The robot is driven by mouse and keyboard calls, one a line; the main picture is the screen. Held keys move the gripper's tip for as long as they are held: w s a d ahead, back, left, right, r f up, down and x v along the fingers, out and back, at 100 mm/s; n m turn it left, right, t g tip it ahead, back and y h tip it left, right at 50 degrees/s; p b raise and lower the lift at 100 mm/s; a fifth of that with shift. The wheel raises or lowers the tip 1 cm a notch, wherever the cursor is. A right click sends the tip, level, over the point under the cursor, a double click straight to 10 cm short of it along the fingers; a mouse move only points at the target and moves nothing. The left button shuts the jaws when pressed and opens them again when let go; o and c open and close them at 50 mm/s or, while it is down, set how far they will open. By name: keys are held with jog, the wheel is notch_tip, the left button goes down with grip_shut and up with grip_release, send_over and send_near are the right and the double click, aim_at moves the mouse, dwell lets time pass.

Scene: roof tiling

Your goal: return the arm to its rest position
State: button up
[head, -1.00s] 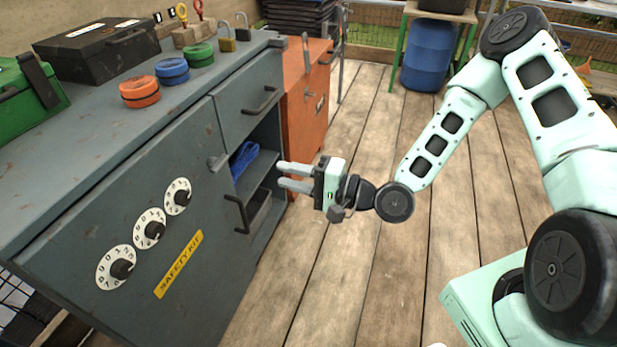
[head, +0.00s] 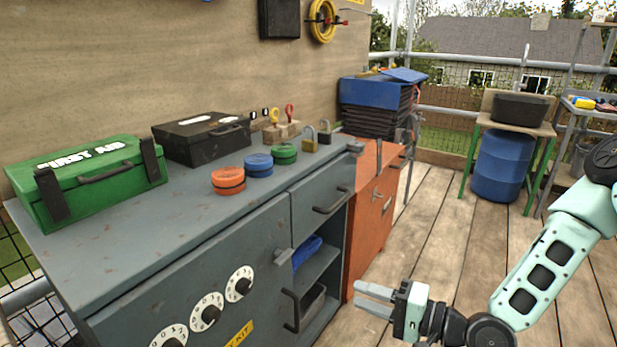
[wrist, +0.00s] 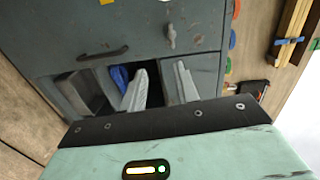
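My mint-green arm reaches in from the right in the head view. My gripper (head: 358,293) is at the lower middle, to the right of the grey cabinet's open compartment (head: 315,268). Its two grey fingers are apart with nothing between them. In the wrist view the fingers of my gripper (wrist: 161,72) point toward the cabinet front, with a blue item (wrist: 120,77) visible in the compartment behind them. My gripper appears clear of the cabinet.
The grey cabinet (head: 130,235) fills the left, with handles, dials and an orange cabinet (head: 362,215) beyond. On top stand a green first aid box (head: 90,180), a black case (head: 203,138), colored discs and padlocks. Open plank floor (head: 440,235) lies to the right.

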jog(key=s+a+f+n+g+h, duration=0.1)
jog(key=s+f+n+g+h, duration=0.25)
jog(key=n+g+h, duration=0.45)
jog(key=s+r+n+g+h, duration=0.2)
jog(key=s+r+n+h, duration=0.35)
jog(key=s+r, duration=1)
notch_tip(320, 180, up, 22)
jog(key=s+p, duration=0.1)
jog(key=p, duration=2.1)
jog(key=shift+s+d, duration=0.2)
jog(key=shift+d, duration=0.1)
jog(key=shift+n, duration=0.25)
